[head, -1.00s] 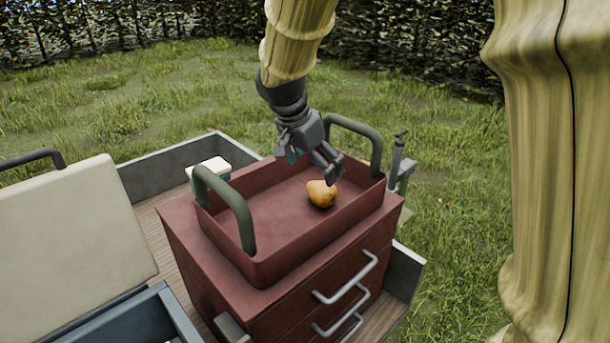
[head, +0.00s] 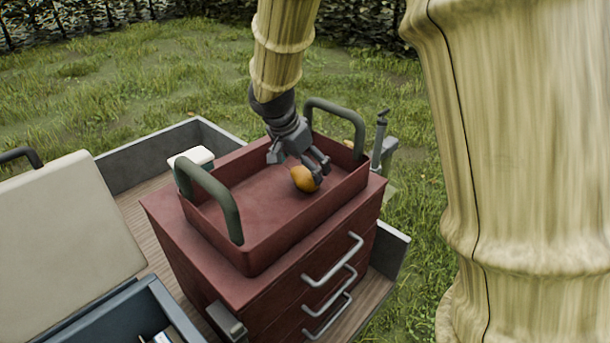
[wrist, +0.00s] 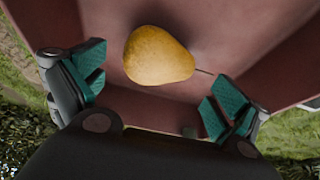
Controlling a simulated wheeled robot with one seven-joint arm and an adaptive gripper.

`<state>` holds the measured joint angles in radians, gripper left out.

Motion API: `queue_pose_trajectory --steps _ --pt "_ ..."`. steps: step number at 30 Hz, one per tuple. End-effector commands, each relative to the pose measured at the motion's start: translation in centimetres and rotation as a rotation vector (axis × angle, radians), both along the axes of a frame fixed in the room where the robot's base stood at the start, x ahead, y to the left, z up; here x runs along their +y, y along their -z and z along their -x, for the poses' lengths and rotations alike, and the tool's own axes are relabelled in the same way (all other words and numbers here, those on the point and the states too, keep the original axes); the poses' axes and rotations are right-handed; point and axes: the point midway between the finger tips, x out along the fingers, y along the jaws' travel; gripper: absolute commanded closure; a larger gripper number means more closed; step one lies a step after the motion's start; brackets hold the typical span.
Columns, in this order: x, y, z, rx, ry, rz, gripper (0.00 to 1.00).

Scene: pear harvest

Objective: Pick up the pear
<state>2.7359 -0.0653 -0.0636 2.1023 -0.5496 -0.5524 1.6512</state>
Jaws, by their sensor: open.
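The yellow-orange pear (head: 303,179) lies on the floor of the red tray (head: 262,248), towards its right end. In the wrist view the pear (wrist: 158,56) lies on its side, with its thin stem pointing right. My gripper (head: 299,168) is above the tray at the pear, and one finger hides part of the pear in the head view. In the wrist view my gripper (wrist: 155,88) is open, with teal pads far apart. The pear shows between and slightly beyond the pads, with clear gaps on both sides; I cannot tell the remaining height.
The tray has low walls and two raised green handles (head: 213,197), with the second handle (head: 340,122) near my gripper. It stands on a red drawer cabinet (head: 253,287) in a cart bed (head: 131,221). A beige lid (head: 68,223) is at left.

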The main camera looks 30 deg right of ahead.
Motion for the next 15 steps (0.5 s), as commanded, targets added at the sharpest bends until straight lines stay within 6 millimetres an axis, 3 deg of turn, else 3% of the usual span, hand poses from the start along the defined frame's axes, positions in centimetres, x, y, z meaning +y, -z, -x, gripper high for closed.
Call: queue_pose_trajectory --steps 9,15 --pt "-1.1 3.0 -0.7 0.005 0.000 0.001 0.01" --pt "-1.3 3.5 -0.8 0.003 -0.001 0.001 0.01"
